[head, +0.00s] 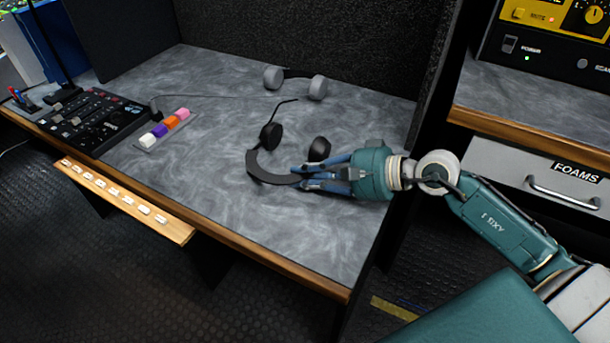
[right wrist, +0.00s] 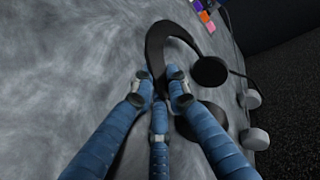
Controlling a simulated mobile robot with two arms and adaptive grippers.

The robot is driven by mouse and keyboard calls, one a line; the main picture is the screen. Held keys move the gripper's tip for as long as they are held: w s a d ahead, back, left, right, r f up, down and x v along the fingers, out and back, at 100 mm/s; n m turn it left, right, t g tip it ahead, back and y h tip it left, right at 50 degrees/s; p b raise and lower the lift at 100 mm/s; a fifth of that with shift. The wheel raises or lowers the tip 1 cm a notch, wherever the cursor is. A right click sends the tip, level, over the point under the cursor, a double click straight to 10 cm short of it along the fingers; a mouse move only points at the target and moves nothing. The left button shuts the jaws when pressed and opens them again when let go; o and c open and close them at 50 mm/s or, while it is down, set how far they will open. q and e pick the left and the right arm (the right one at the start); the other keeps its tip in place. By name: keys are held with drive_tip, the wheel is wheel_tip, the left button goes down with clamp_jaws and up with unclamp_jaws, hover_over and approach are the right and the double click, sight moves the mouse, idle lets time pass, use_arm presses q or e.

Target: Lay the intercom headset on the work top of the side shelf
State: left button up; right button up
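The black intercom headset (head: 256,170), with a curved headband, two round ear cups and a thin mic boom, is at the right part of the grey desk. It also shows in the right wrist view (right wrist: 210,71). My right gripper (head: 298,178) has its blue fingers closed around the near end of the headband, beside one ear cup (head: 319,149). I cannot tell whether the headset touches the desk. The side shelf's grey work top (head: 500,98) is at the right, above a drawer labelled FOAMS. My left gripper is out of view.
Grey headphones (head: 317,87) lie at the back of the desk (head: 215,200). A control panel (head: 95,120) and a strip of coloured buttons (head: 165,130) are at the left. A dark upright panel (head: 425,100) separates desk and shelf. A yellow-and-black unit (head: 550,50) stands behind the shelf top.

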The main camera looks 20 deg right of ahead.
drive_tip(key=shift+o, duration=0.5)
drive_tip(key=shift+s+d, duration=0.15)
drive_tip(key=v, duration=1)
drive_tip(key=shift+s+d+r, duration=0.1)
drive_tip(key=shift+s+r, duration=0.05)
drive_tip(key=shift+r, duration=0.05)
drive_tip(key=shift+s+d+r, duration=0.1)
drive_tip(key=shift+s+d, duration=0.1)
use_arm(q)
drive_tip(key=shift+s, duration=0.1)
use_arm(e)
drive_tip(key=shift+s+d+r, duration=0.15)
drive_tip(key=shift+s, duration=0.05)
